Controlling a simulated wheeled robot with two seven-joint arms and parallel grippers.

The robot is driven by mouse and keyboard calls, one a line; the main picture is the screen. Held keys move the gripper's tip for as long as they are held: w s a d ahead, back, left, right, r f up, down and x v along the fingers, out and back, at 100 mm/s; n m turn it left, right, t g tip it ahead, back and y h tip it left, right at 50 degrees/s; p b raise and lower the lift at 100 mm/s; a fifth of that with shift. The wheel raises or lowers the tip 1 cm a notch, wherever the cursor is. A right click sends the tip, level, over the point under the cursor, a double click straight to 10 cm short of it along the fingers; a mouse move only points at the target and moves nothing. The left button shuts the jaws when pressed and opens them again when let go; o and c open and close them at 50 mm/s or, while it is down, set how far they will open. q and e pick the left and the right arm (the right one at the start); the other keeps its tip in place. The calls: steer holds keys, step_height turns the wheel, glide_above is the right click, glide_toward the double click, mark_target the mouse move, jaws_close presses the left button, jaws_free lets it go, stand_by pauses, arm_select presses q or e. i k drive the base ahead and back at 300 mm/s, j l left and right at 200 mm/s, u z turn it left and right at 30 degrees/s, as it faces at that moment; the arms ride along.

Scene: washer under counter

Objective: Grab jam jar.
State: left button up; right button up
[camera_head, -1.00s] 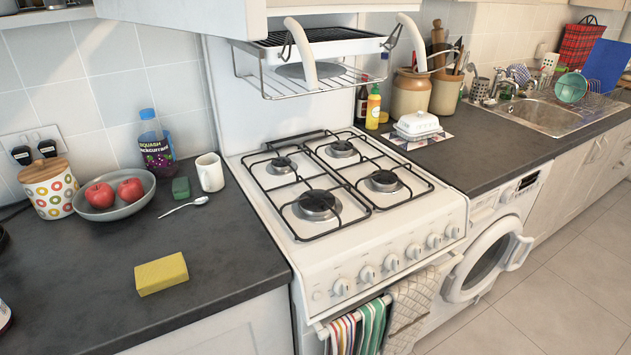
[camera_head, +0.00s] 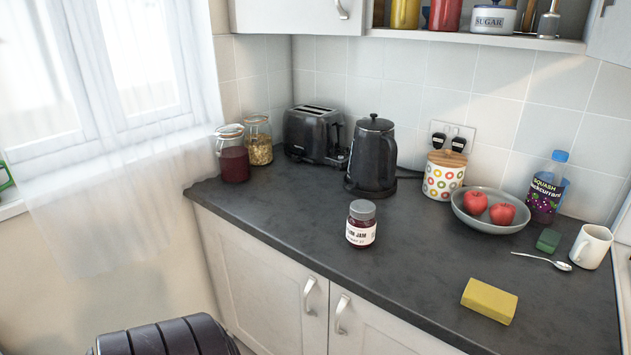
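The jam jar (camera_head: 361,224) stands upright on the dark counter (camera_head: 300,215), near its front edge. It has a grey lid, dark red contents and a white label reading "JAM". Nothing touches it. Neither of my grippers shows in the head view.
A black kettle (camera_head: 372,157) stands behind the jar, with a toaster (camera_head: 315,134) and two glass jars further left. A yellow sponge (camera_head: 489,300) and a grey bowl (camera_head: 491,226) of red apples lie to the right. The counter around the jam jar is clear.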

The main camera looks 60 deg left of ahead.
mark_target(360, 234)
steer(key=u, duration=1.45)
